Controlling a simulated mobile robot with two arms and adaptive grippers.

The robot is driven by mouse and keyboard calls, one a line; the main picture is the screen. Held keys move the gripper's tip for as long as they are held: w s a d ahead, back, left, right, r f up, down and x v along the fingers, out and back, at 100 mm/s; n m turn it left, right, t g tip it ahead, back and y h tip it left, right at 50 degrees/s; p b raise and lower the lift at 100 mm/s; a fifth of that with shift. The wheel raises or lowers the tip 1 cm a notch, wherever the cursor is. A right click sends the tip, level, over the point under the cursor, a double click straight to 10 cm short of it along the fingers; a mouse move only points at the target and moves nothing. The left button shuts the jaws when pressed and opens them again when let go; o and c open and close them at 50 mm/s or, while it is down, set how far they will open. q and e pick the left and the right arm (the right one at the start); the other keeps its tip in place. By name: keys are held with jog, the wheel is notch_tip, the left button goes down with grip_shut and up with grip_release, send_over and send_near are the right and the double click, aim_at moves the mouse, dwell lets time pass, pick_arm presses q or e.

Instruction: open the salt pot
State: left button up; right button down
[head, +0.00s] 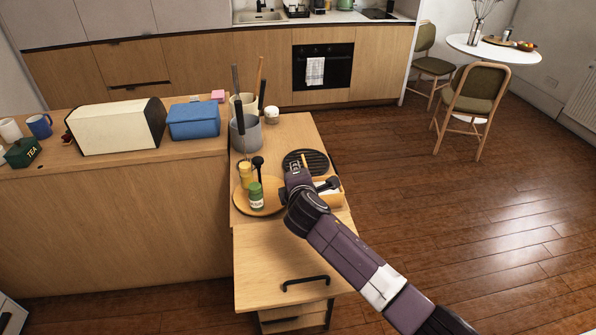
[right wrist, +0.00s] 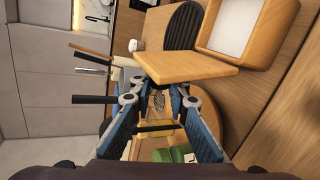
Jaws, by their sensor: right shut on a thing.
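The salt pot (right wrist: 231,56) is a square wooden box with a white inside, standing uncovered on the wooden counter. In the head view the salt pot (head: 338,186) is partly hidden by my right arm. My right gripper (right wrist: 160,92) is shut on a flat wooden lid (right wrist: 188,66), which it holds beside the pot, apart from its opening. In the head view my right gripper (head: 299,172) is over the counter, just left of the pot, and mostly hides the lid. My left gripper is not in view.
A round wooden tray (head: 270,208) with a green jar (head: 256,196) and other small items lies left of the pot. A black ribbed trivet (head: 318,160) lies behind. A grey utensil crock (head: 246,135) stands farther back. The counter's front part is clear.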

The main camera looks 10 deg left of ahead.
jog(key=c, duration=1.9)
grip_release()
jog(key=shift+s, duration=0.1)
jog(key=v, duration=1.1)
jog(key=shift+s+d, duration=0.1)
jog(key=shift+s, duration=0.25)
